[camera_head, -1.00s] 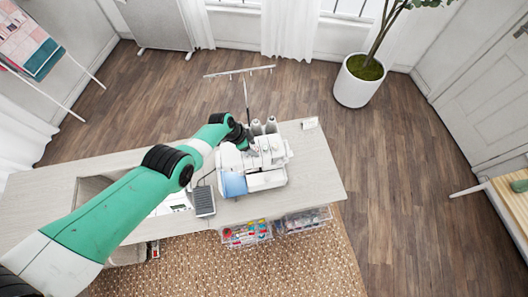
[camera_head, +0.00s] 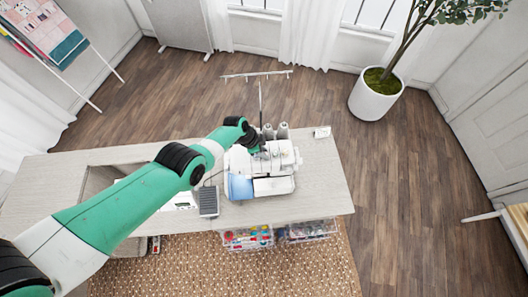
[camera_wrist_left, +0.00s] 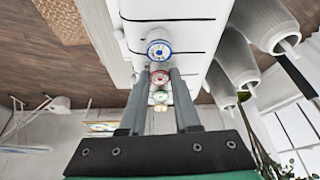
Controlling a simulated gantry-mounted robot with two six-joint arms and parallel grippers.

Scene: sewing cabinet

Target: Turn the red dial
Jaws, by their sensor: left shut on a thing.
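The white sewing machine (camera_head: 275,186) stands on the table in the head view. My left arm reaches over it from the left, and the left gripper (camera_head: 259,150) is at its upper front, small and partly hidden there. In the left wrist view, the red dial (camera_wrist_left: 160,77) sits in a row of dials on the white machine body, between the tips of my left gripper (camera_wrist_left: 160,74), which is shut on it. A blue-ringed dial (camera_wrist_left: 159,49) is just beyond it, and a green dial (camera_wrist_left: 160,96) shows between the fingers. My right gripper is not in view.
Grey thread cones (camera_wrist_left: 255,27) stand close beside the machine's dial row. A thread stand (camera_head: 258,75) rises behind the machine. A dark pedal (camera_head: 208,202) lies to its left on the table (camera_head: 322,190). Clear bins (camera_head: 305,231) hang below the front edge.

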